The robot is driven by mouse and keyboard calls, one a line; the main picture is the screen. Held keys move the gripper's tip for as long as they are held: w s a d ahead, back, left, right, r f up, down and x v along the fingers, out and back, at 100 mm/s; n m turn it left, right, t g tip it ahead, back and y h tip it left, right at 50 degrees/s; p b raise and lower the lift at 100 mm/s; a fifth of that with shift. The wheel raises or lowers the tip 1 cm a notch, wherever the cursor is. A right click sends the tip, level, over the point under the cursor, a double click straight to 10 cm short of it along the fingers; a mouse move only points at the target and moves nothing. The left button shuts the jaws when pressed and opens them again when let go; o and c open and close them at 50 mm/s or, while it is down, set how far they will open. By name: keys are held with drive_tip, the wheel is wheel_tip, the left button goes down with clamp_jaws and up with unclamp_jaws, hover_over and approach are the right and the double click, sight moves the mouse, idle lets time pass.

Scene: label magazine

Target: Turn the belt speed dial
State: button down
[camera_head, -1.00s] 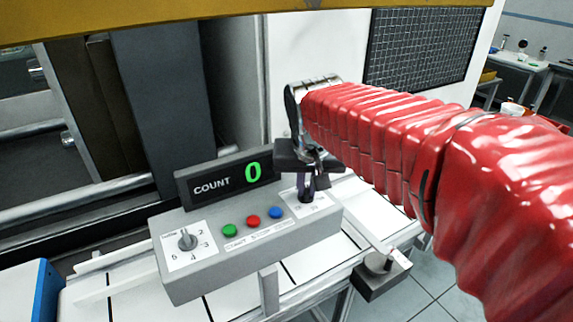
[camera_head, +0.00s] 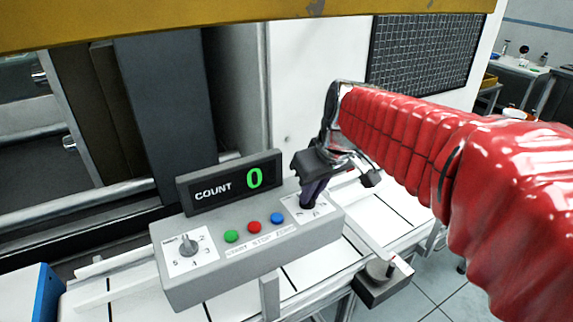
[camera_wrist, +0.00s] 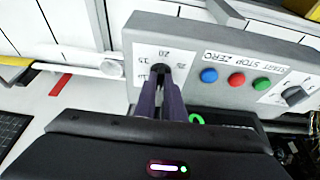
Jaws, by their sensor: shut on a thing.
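The grey control box (camera_head: 240,268) carries a count display (camera_head: 232,184) reading 0. A knob (camera_head: 188,244) with numbers around it sits at its left end. A second dial plate (camera_head: 320,208) is at its right end, with numbers such as 20 and 15 showing in the wrist view (camera_wrist: 166,55). My gripper (camera_head: 308,200) reaches down onto this right dial, and its dark purple fingers (camera_wrist: 161,80) are shut on the dial's knob. The knob itself is mostly hidden between the fingertips.
Green (camera_head: 232,236), red (camera_head: 254,227) and blue (camera_head: 277,217) buttons sit between the two dials, left of my gripper. A small dark box with a lever (camera_head: 382,280) stands right of the control box. White conveyor surface (camera_head: 310,268) lies in front.

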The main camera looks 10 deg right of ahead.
drive_tip(key=shift+w, duration=0.1)
idle(0.3)
drive_tip(key=c, duration=1.8)
unclamp_jaws()
drive_tip(key=shift+c, duration=0.2)
drive_tip(key=shift+r, duration=0.1)
drive_tip(key=v, duration=1.3)
drive_tip(key=shift+r, duration=0.25)
drive_tip(key=shift+d, duration=0.1)
drive_tip(key=s+a+f+m+t+h, duration=0.1)
drive_tip(key=s+f+m, duration=0.2)
drive_tip(key=s+f, duration=1)
wheel_tip(320, 180, down, 4)
drive_tip(key=shift+a+m, duration=0.3)
drive_tip(key=shift+a, duration=0.1)
